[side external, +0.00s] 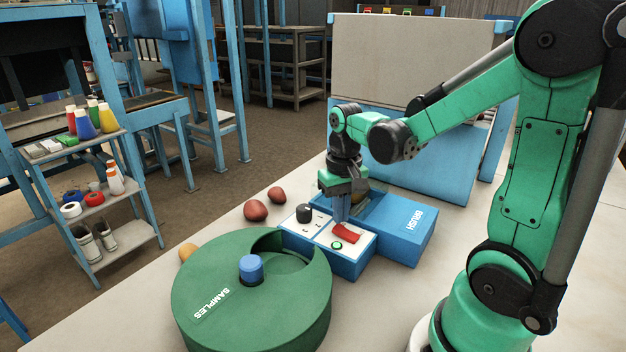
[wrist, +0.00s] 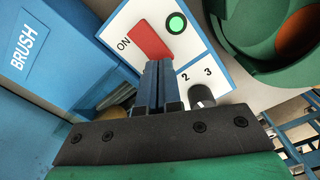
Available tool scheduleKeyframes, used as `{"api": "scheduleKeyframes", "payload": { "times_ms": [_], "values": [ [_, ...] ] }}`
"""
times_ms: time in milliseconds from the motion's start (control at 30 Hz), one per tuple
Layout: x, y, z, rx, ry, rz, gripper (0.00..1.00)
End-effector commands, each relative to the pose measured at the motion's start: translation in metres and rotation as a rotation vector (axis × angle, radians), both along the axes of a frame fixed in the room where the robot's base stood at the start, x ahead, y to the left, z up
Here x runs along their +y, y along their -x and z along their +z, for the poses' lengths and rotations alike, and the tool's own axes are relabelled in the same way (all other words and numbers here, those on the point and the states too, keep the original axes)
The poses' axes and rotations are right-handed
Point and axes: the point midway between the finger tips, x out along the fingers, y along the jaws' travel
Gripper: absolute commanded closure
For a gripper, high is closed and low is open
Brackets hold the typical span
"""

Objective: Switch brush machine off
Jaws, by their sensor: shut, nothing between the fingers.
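The blue brush machine (side external: 408,230), lettered BRUSH, stands on the worktop; its label side also shows in the wrist view (wrist: 30,75). On its white panel is a red switch (wrist: 150,40) with the word ON beside it. The switch also shows in the side view (side external: 349,232). A round green light (wrist: 177,23) near the switch looks lit. A black knob (wrist: 203,96) sits by the numbers 2 and 3. My gripper (wrist: 159,66) is shut and empty, its tips close to the switch's near end. I cannot tell whether they touch it.
A round green SAMPLES container (side external: 250,310) with a blue knob (side external: 251,268) stands left of the machine. Two reddish-brown lumps (side external: 257,210) lie behind it, and an orange one (side external: 186,252) at its left. A large beige-and-blue cabinet (side external: 415,60) stands behind.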

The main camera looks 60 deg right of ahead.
Motion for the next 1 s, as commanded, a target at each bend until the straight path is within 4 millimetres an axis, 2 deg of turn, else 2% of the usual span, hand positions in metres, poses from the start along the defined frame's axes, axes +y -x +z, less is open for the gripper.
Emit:
{"api": "scheduleKeyframes", "payload": {
  "times_ms": [1000],
  "values": [
    [0.0, 0.0, -0.015, 0.0, 0.0, 0.0, 1.0]
  ]
}}
